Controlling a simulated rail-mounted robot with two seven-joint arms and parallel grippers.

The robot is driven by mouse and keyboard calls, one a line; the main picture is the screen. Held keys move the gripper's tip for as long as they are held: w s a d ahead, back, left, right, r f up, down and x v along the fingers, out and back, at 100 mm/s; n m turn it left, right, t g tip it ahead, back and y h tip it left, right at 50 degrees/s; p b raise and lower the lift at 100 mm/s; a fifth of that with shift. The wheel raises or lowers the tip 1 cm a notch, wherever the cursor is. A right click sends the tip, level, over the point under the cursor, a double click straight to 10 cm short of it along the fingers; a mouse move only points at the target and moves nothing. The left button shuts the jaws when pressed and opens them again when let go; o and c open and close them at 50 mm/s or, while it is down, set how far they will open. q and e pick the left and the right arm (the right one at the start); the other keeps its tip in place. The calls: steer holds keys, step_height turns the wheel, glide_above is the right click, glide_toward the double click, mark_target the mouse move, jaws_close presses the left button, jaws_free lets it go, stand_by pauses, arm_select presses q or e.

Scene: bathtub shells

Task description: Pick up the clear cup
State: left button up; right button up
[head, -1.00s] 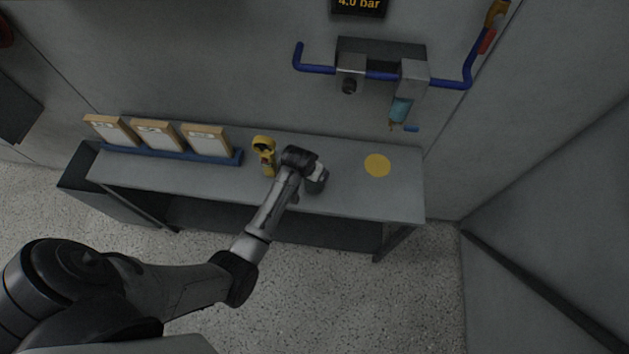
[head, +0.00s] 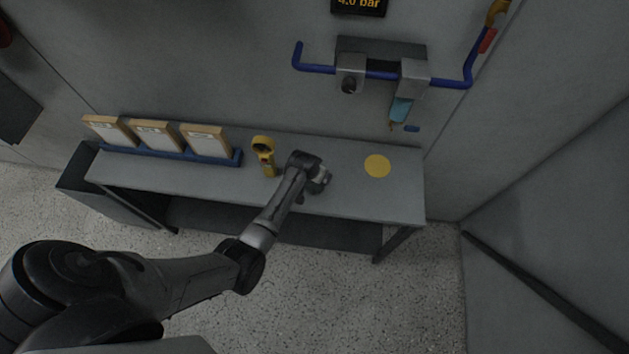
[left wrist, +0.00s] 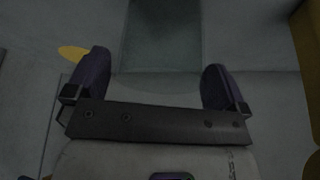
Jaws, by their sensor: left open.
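A translucent, grey-green shape, which looks like the clear cup (left wrist: 165,38), shows at the top centre of the left wrist view. It lies ahead of and between the two fingers; I cannot tell whether they touch it. My left gripper (left wrist: 157,88) is open, its dark fingers spread apart. In the head view my left gripper (head: 321,177) is low over the right half of the grey bench (head: 350,198). The wrist and hand cover much of that spot, so the cup is hard to make out there. My right gripper is not in view.
A yellow handheld device (head: 263,156) stands just left of the gripper. A yellow disc (head: 377,166) lies on the bench to its right. Several framed boards (head: 155,136) stand in a blue rack (head: 170,153) at left. Blue pipework (head: 383,76) hangs on the wall behind.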

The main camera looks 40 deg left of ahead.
arm_select(q)
steer(key=c, duration=1)
steer(key=shift+r, duration=0.1)
